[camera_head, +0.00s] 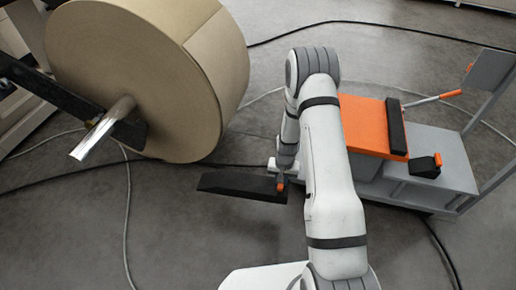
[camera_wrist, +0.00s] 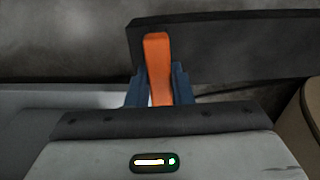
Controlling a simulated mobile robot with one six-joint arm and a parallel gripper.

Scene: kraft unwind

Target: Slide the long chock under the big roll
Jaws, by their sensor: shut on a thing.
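The big roll (camera_head: 140,75) is a tan kraft roll at the upper left of the head view, with a steel shaft (camera_head: 103,130) through its core. The long chock (camera_head: 235,184) is a black wedge right of and nearer than the roll's lower edge, apart from it in the picture. Its thin end points left, toward the roll's side. My gripper (camera_head: 281,184) is at its right end, shut on its orange handle. In the wrist view my gripper's blue fingers (camera_wrist: 158,88) clamp the orange handle (camera_wrist: 157,60), with the chock (camera_wrist: 230,48) behind. I cannot tell whether the chock touches the floor.
A grey cart (camera_head: 430,165) stands at the right with an orange block (camera_head: 372,126) and a small black chock with an orange handle (camera_head: 426,166). Black cables and a pale cable (camera_head: 127,215) cross the floor. Bare concrete (camera_head: 190,235) lies in front of the long chock.

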